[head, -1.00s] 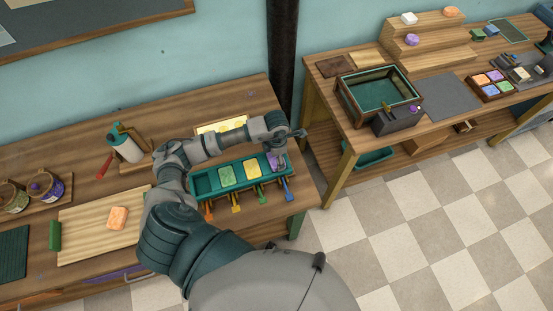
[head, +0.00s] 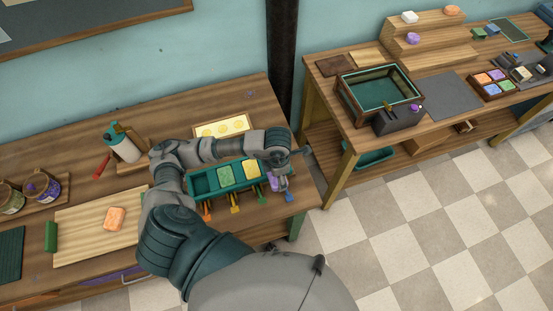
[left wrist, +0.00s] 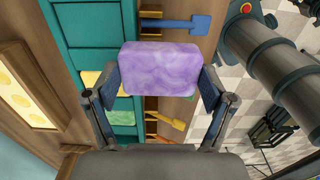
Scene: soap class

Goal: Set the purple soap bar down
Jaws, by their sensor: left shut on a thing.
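My left gripper (head: 280,190) is shut on the purple soap bar (left wrist: 160,68), with one finger at each side of it in the left wrist view. In the head view the purple bar (head: 272,181) is partly hidden by the gripper, at the right front of the teal tray (head: 204,184). In the left wrist view the bar overlaps the tray's front side near the paddles; contact below it cannot be seen. A green bar (head: 226,176) and a yellow bar (head: 251,170) lie in tray compartments. My right gripper is not in view.
Colored paddles, including a blue one (head: 288,197), stick out from the tray's front. A pale tray with yellow rounds (head: 221,128) lies behind. An orange bar (head: 114,218) rests on a wooden board (head: 80,228) at left. A second table stands at right.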

